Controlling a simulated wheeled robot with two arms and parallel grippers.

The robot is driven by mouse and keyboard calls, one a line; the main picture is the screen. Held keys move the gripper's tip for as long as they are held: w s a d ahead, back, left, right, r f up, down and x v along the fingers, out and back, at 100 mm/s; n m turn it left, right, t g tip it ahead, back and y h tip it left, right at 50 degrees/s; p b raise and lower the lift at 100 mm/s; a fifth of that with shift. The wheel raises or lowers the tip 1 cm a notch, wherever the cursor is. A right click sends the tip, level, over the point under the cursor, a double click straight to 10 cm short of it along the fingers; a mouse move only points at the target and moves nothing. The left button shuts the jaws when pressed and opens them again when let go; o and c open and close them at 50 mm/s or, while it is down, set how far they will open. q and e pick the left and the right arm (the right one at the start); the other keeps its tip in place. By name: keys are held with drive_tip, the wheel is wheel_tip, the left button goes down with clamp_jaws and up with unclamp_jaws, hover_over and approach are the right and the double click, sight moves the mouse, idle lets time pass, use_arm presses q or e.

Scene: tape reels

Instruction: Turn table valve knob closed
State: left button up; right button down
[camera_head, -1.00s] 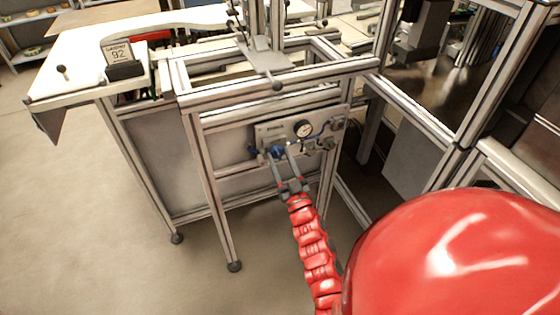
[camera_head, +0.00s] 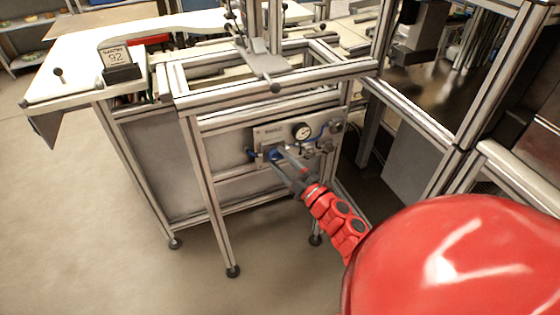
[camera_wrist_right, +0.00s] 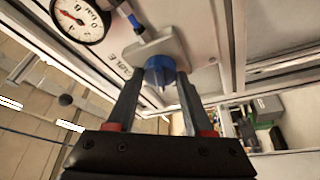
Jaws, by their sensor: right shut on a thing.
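The blue valve knob (camera_head: 276,154) sits on a grey panel (camera_head: 262,132) on the front of the aluminium-frame table. It also shows in the right wrist view (camera_wrist_right: 160,72), where a grey plate is behind it. My right gripper (camera_head: 280,158) reaches the knob from the lower right, and its two fingers are shut on the knob, one on each side. In the right wrist view the fingers (camera_wrist_right: 158,92) rise to the knob's sides and the view is rolled. The fingers partly hide the knob in the head view. My left gripper is not in view.
A pressure gauge (camera_head: 301,131) and blue hoses (camera_head: 322,133) are to the right of the knob. Floor at left is open.

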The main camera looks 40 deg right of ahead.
drive_tip(key=shift+n+g+y, duration=0.4)
drive_tip(key=shift+n+g, duration=0.3)
drive_tip(key=shift+n, duration=1.5)
drive_tip(key=shift+c, duration=1.5)
unclamp_jaws()
drive_tip(key=shift+p, duration=0.3)
drive_tip(key=s+d+f+p, duration=0.1)
drive_tip(key=s+d, duration=0.1)
drive_tip(key=s, duration=1.5)
drive_tip(key=shift+d, duration=0.3)
